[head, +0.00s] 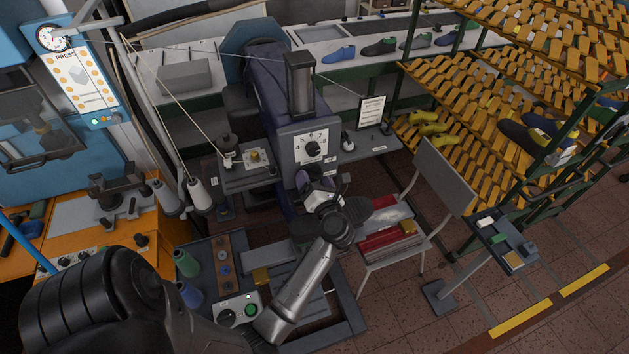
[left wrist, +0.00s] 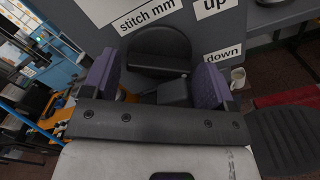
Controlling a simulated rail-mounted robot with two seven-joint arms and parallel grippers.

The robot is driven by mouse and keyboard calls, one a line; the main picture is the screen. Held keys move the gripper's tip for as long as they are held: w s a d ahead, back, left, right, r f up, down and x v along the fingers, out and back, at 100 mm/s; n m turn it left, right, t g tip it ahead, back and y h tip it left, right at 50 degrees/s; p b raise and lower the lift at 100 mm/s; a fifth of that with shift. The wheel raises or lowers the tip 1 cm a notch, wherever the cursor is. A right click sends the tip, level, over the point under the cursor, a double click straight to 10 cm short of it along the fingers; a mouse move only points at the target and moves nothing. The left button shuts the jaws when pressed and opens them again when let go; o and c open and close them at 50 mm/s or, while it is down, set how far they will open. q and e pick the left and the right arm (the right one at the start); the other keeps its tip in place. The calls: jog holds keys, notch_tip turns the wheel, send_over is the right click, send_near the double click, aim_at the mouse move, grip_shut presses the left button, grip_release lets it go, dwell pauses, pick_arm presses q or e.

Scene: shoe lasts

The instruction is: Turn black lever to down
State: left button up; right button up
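The black lever (left wrist: 172,90) shows in the left wrist view as a dark bar below a rounded black part (left wrist: 158,48), on the grey machine panel. An "up" label (left wrist: 215,6) and a "down" label (left wrist: 222,53) are to its right. My left gripper (left wrist: 154,85) has its two purple fingers wide apart, one on each side of the bar, with visible gaps. In the head view my left gripper (head: 319,184) is in front of the machine, just below the numbered dial (head: 313,148), and hides most of the lever area. My right gripper is not in view.
Thread spools (head: 186,263) and a control box with a green button (head: 238,309) are below left. A rack of shoe lasts (head: 480,100) stands at right. The floor at lower right is clear.

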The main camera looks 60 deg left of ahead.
pick_arm(q)
jog(key=shift+o, duration=1.2)
jog(key=shift+d, duration=0.1)
